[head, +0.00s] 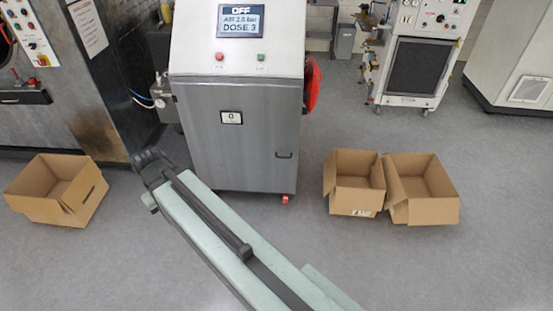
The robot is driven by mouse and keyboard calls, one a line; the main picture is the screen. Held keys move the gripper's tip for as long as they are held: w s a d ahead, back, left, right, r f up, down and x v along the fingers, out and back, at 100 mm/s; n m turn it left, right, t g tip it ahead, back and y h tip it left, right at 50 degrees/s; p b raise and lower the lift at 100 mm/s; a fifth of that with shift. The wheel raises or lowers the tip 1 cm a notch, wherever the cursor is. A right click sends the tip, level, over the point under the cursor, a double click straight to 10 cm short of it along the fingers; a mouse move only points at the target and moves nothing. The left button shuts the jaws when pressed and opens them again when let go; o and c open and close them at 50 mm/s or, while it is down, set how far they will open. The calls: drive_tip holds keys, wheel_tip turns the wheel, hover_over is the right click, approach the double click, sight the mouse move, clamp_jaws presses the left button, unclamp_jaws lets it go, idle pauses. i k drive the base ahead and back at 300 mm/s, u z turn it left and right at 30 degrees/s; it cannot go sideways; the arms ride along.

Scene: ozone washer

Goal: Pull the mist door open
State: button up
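The grey metal door (240,160) fills the lower front of the cabinet in the middle of the head view; it seems to be the mist door, though no readable label says so. It looks shut and flush. A small dark handle (284,155) sits near its right edge. A small white panel reading 0 (231,117) is at its upper middle. My gripper (148,160) is a dark shape at the far end of my pale green arm, in front of the cabinet's lower left. It appears apart from the handle, well to its left. Its fingers are too unclear to tell their opening.
The cabinet's screen (240,21) reads OFF and DOSE 3. An open cardboard box (88,204) stands at left, and two more boxes, (352,200) and (425,210), stand right of the cabinet. A dark machine (110,70) is at left. The grey floor in front is clear.

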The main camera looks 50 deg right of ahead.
sight(243, 137)
drive_tip(key=u, duration=0.25)
drive_tip(key=i, duration=1.55)
drive_tip(key=z, duration=0.25)
